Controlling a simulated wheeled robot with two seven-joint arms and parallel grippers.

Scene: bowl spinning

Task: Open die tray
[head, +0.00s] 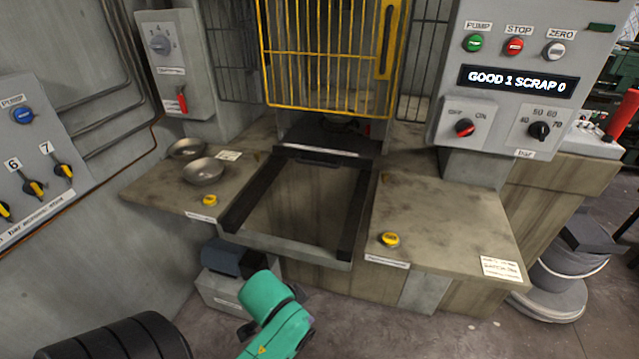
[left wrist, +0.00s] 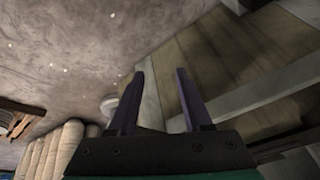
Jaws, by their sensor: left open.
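In the head view the die tray appears as a frame with dark side rails and a grey front bar (head: 285,246), between two bench tops in front of the press. Its middle shows a brownish surface; I cannot tell whether that is a plate or an opening. My left gripper (left wrist: 160,74) is open in the left wrist view, with nothing between its two dark fingers. Brown panelling and a grey bar lie beyond it to the right, apart from the fingers. In the head view a green arm part of mine shows at the bottom, but no fingers. My right gripper is not seen.
A yellow mesh guard (head: 325,65) stands above the tray's back. Two metal bowls (head: 203,171) sit on the left bench. Yellow buttons (head: 389,239) are on both benches. A grey box with a dark top (head: 222,290) stands on the floor at front left.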

